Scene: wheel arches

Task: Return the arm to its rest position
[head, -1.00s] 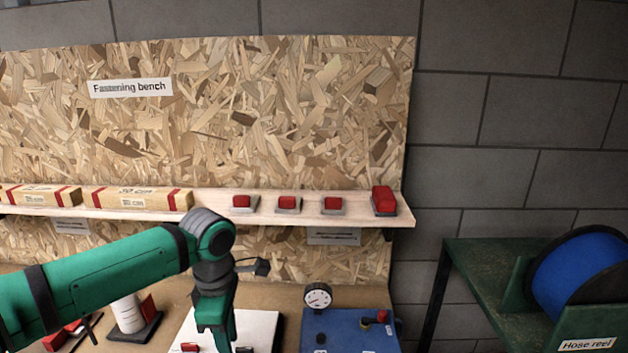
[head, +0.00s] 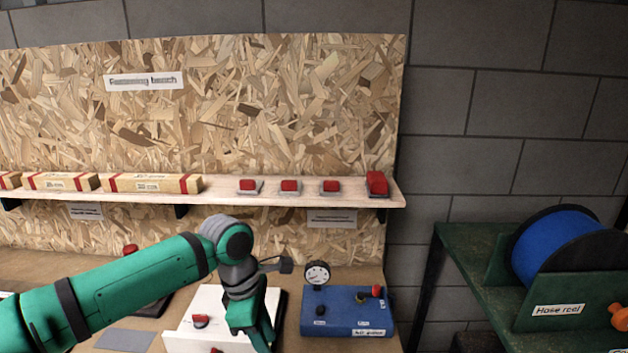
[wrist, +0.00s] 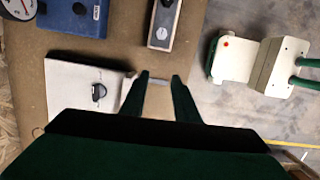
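My green arm (head: 130,290) reaches in from the lower left of the head view, bent at a dark grey joint. My gripper (head: 250,335) points down in front of a white board on the bench; its tips are hard to make out there. In the wrist view my gripper (wrist: 161,80) has its two dark green fingers apart. A small pale strip shows between the tips; I cannot tell whether it is behind them, but no grasped object is clear.
The white board (head: 185,325) and a blue box (head: 347,318) with a gauge (head: 317,273) are on the bench near my gripper. A shelf (head: 225,197) with red-topped blocks runs behind. A hose reel (head: 555,245) stands at right on a green table (head: 460,240).

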